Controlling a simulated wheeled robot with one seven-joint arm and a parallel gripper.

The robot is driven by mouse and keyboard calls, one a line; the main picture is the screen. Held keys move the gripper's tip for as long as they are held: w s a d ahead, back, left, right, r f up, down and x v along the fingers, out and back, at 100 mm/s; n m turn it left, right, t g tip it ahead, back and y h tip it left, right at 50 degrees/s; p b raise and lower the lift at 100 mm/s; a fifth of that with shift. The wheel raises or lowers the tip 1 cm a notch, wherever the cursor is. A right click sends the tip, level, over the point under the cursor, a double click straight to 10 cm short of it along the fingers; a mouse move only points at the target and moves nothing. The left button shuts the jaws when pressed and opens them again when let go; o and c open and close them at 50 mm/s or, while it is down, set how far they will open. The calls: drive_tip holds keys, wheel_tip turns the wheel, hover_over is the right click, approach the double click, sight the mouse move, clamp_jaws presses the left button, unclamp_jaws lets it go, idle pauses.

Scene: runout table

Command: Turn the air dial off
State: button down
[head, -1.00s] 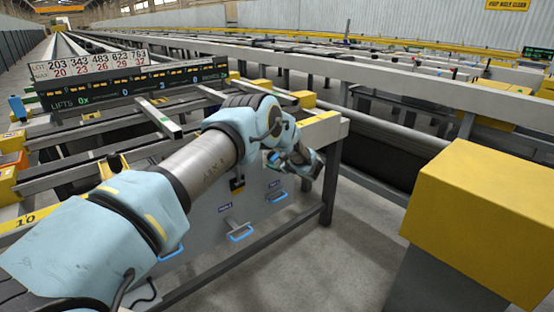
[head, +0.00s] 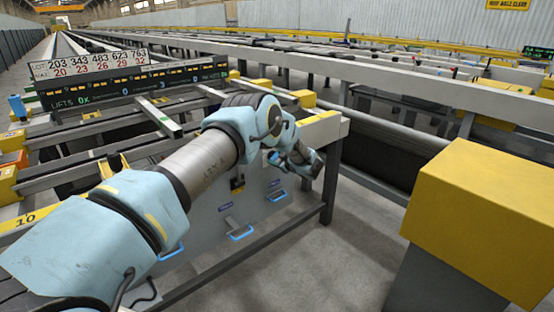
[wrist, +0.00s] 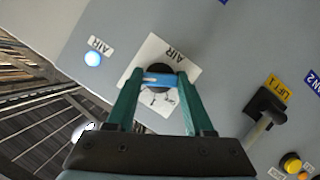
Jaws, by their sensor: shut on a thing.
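The air dial (wrist: 158,79) shows in the wrist view as a dark round knob with a blue bar across it, on a white plate marked AIR (wrist: 182,71). My gripper (wrist: 156,77) is shut on the blue bar, one green finger on each side. The bar lies roughly level across the picture. A small round AIR light (wrist: 93,58) glows pale blue at the left. In the head view my arm reaches to the panel at the table's end, and the dial is hidden behind it.
A black lever (wrist: 265,112) by a LIFT 1 label and a yellow button (wrist: 291,163) sit right of the dial. In the head view, blue-handled levers (head: 240,233) stick out of the panel below my arm. A yellow box (head: 480,215) stands at the right, with open floor between.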

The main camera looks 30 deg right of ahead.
drive_tip(key=shift+f+n+b, duration=0.15)
drive_tip(key=shift+n+b, duration=0.15)
drive_tip(key=shift+b, duration=0.2)
drive_tip(key=shift+f+n+t+h+b, duration=0.15)
drive_tip(key=shift+n+t+h+b, duration=0.3)
drive_tip(key=shift+b, duration=0.75)
drive_tip(key=n+t+b, duration=0.2)
drive_tip(key=n+b, duration=0.4)
drive_tip(key=b, duration=0.6)
drive_tip(key=n+t+b, duration=0.2)
drive_tip(key=n+b, duration=0.5)
drive_tip(key=b, duration=0.5)
drive_tip(key=f+n+t+b, duration=0.1)
drive_tip(key=n+b, duration=0.5)
drive_tip(key=b, duration=0.7)
drive_tip(key=shift+n+t, duration=0.35)
drive_tip(key=shift+t, duration=0.4)
drive_tip(key=shift+r+n+y+b, duration=0.1)
drive_tip(key=shift+n+y+b, duration=0.25)
drive_tip(key=shift+n+b, duration=0.5)
drive_tip(key=shift+r, duration=0.15)
drive_tip(key=shift+c, duration=1.4)
unclamp_jaws()
drive_tip(key=shift+r, duration=0.1)
